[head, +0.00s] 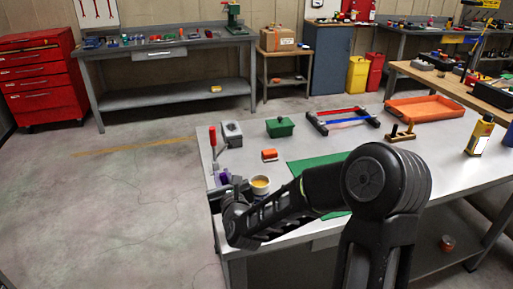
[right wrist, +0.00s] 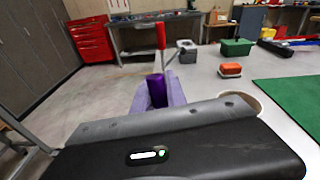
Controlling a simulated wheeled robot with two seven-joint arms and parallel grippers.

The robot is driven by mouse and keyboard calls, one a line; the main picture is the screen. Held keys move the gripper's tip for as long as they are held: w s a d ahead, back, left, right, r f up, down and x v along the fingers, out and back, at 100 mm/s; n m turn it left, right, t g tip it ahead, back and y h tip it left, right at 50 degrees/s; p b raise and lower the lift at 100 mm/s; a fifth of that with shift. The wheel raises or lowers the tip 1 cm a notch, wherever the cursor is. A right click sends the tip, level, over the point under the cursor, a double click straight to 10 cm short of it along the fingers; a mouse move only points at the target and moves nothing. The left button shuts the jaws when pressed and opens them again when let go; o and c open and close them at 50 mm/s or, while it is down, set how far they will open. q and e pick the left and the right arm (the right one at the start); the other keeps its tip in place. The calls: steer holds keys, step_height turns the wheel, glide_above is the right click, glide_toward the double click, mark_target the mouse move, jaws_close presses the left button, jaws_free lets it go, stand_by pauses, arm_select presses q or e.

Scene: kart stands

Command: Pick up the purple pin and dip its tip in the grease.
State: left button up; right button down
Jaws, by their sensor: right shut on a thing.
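The purple pin (right wrist: 157,90) stands between the fingers of my right gripper (head: 224,182), which is shut on it. In the head view the pin (head: 224,176) is a small purple patch at the table's left edge. Its lower end is hidden by the gripper, so I cannot tell whether it touches the table. The grease is a yellow-tan fill in a white round cup (head: 260,185), just right of the gripper. In the right wrist view only the cup's rim (right wrist: 245,97) shows behind my gripper body. My left gripper is in neither view.
A red-handled lever (head: 212,137) and grey block (head: 232,134) stand behind the pin. An orange block (head: 269,155), green box (head: 280,127) and green mat (head: 310,165) lie farther right. A yellow bottle (head: 480,136) stands at the right.

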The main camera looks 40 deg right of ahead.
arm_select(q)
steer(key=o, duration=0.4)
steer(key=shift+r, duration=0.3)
arm_select(e)
steer(key=d+r+g+h, duration=0.1)
steer(key=d+r, duration=0.2)
steer(key=d, duration=0.2)
steer(key=s+d+r+m+g+h, duration=0.1)
steer(key=d+r+h, duration=0.1)
steer(key=d, duration=0.4)
steer(key=shift+r+m+g, duration=0.3)
steer(key=shift+r+g, duration=0.1)
steer(key=shift+r, duration=0.05)
steer(key=shift+d+f, duration=0.1)
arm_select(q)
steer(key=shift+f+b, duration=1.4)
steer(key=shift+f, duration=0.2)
arm_select(e)
steer(key=shift+f, duration=2.95)
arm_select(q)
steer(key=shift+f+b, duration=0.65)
arm_select(e)
steer(key=shift+f, duration=0.5)
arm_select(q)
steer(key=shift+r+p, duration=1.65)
arm_select(e)
step_height(320, 180, up, 7)
